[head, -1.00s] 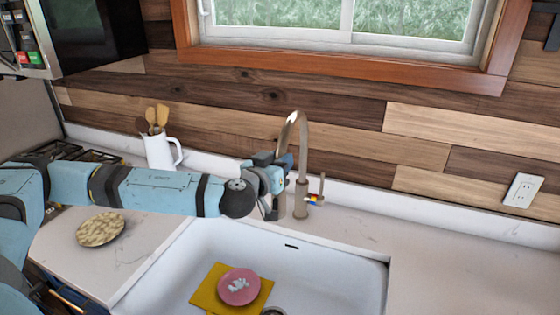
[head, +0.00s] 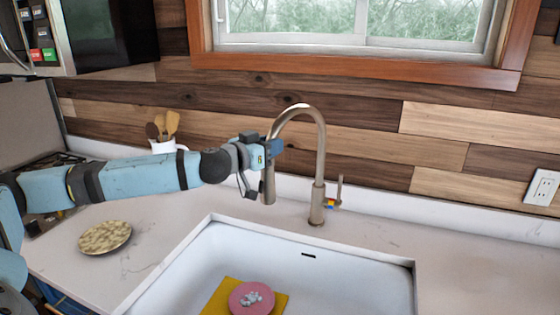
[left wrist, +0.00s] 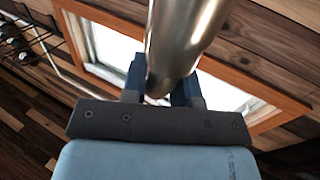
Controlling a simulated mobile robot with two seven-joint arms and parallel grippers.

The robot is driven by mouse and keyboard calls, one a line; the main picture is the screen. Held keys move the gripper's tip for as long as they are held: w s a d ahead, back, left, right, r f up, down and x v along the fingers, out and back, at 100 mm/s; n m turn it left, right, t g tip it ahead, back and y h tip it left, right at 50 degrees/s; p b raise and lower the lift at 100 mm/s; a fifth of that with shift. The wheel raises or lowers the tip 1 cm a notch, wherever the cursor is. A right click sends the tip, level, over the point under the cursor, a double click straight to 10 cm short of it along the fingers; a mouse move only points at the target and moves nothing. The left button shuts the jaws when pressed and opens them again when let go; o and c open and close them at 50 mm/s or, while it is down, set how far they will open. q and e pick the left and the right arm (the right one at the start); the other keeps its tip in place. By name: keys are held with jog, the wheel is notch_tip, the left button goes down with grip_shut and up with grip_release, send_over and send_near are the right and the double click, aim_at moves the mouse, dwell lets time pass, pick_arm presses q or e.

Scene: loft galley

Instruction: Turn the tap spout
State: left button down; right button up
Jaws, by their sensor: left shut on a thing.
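The tap (head: 320,165) is a tall brushed-metal gooseneck standing on the counter behind the sink. Its spout (head: 268,184) arches over to the left and its end hangs down there. A small lever with a coloured tag stands at the right of its base. My left gripper (head: 272,150) is shut on the down-hanging part of the spout. In the left wrist view the spout (left wrist: 180,45) passes between the two blue fingers (left wrist: 162,85). My right gripper is not in view.
The white sink (head: 330,275) holds a yellow cloth (head: 216,300) and a pink round thing (head: 250,298). A patterned plate (head: 105,237) lies on the left counter. A white jug (head: 162,146) with wooden utensils stands behind my left arm. The right counter is clear.

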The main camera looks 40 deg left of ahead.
pick_arm(q)
jog(key=shift+w+a+f, duration=0.1)
jog(key=shift+a, duration=0.5)
jog(key=shift+w+a+b, duration=0.2)
jog(key=shift+a+b, duration=0.25)
jog(key=shift+a, duration=0.25)
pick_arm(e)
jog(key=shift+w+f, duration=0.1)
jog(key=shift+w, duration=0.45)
pick_arm(q)
jog(key=shift+r, duration=0.2)
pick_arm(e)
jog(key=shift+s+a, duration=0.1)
pick_arm(q)
jog(key=c, duration=0.9)
grip_release()
jog(key=shift+f, duration=0.1)
jog(key=shift+w+d, duration=0.1)
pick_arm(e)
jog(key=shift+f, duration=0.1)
